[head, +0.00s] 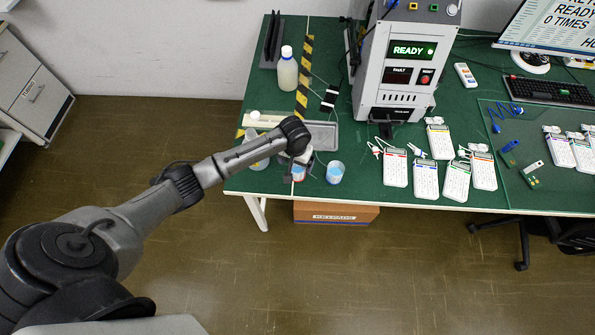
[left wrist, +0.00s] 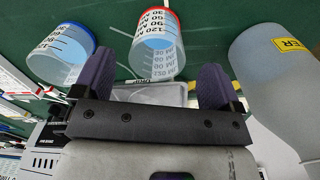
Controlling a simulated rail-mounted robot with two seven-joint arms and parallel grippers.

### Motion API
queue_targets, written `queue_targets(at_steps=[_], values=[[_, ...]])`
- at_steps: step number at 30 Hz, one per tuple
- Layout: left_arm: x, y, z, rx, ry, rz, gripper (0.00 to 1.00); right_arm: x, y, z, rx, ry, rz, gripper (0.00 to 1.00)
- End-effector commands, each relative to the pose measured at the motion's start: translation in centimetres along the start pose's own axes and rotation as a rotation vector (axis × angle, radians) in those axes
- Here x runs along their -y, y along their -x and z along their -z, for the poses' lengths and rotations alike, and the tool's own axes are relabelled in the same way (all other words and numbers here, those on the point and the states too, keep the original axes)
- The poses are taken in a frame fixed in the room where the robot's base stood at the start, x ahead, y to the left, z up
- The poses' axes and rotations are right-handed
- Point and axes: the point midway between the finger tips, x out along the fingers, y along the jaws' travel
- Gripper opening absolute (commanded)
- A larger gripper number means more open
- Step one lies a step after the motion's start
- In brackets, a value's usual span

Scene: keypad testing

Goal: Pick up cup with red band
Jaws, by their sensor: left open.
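The cup with the red band (left wrist: 158,48) is a clear measuring cup with dark markings and bluish contents. In the head view the red-banded cup (head: 299,174) stands near the table's front edge, partly hidden by my left gripper (head: 297,160). In the left wrist view my left gripper (left wrist: 156,84) is open, with one dark finger toward each side of the cup and a gap on both sides. I cannot tell how deep the cup lies between the fingers. No contact shows. My right gripper is not in view.
A blue-banded cup (head: 335,172) stands close to the right. A container with a yellow label (left wrist: 290,44) is close on the other side. A grey tray (head: 325,136) lies behind. Several keypads and the test machine (head: 393,75) stand farther right on the green table.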

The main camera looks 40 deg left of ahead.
Motion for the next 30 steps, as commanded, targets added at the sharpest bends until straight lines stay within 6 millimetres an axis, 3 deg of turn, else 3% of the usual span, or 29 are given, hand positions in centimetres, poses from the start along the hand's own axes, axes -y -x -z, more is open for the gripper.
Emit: queue_targets(at_steps=[5,15,25,30], values=[[-0.1,-1.0,-0.1,0.001,-0.001,0.0,0.9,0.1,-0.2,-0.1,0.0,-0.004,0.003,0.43],[-0.2,-5.0,-0.2,0.0,-0.001,0.001,0.9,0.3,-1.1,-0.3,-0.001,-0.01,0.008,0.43],[-0.2,-5.4,-0.2,-0.001,-0.002,0.001,0.9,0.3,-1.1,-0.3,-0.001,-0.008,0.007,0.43],[-0.2,-5.4,-0.2,-0.001,-0.002,0.001,0.76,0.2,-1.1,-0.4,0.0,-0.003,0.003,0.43]])
